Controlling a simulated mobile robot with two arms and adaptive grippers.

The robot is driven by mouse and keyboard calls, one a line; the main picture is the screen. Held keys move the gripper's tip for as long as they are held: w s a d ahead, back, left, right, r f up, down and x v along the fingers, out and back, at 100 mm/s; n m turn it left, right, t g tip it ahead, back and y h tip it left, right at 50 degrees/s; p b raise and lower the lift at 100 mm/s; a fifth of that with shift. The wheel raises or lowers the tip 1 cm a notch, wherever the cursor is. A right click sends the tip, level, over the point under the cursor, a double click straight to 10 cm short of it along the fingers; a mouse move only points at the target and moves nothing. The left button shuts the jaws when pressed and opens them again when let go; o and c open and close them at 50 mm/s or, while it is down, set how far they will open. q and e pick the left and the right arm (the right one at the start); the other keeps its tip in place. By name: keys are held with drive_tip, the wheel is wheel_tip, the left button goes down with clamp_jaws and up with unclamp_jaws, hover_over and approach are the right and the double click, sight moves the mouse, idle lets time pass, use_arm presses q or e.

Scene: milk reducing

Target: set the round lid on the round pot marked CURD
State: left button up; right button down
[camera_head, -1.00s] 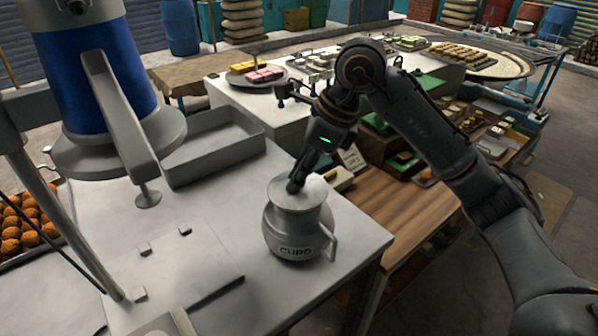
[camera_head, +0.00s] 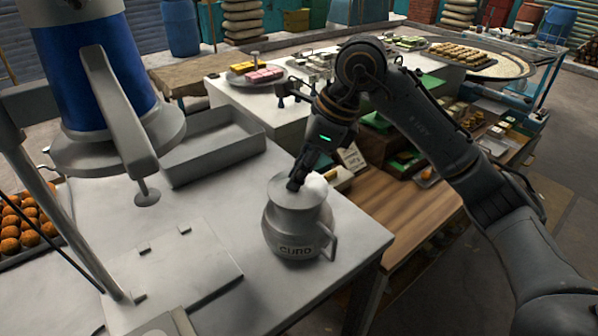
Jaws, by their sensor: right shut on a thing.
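The round pot marked CURD (camera_head: 290,241) stands upright on the steel table, its handle to the right. My right gripper (camera_head: 295,184) comes down over the pot's mouth, its fingers shut on the round lid (camera_head: 285,199). The grey lid lies level at the pot's mouth; I cannot tell whether it rests on the rim or is just above it. A small white lump (camera_head: 317,186) shows beside the fingers at the right of the mouth; what it is is unclear. The fingers hide the lid's grip point. My left gripper is not in view.
A grey rectangular tray (camera_head: 215,160) lies behind the pot to the left. A blue and grey machine (camera_head: 90,75) stands at the left. The steel table (camera_head: 215,215) is bare left of the pot; its edge is close on the right.

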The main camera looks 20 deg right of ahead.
idle(0.3)
drive_tip(key=c, duration=0.7)
unclamp_jaws()
drive_tip(key=shift+r+p, duration=1.7)
drive_tip(key=shift+r, duration=1.3)
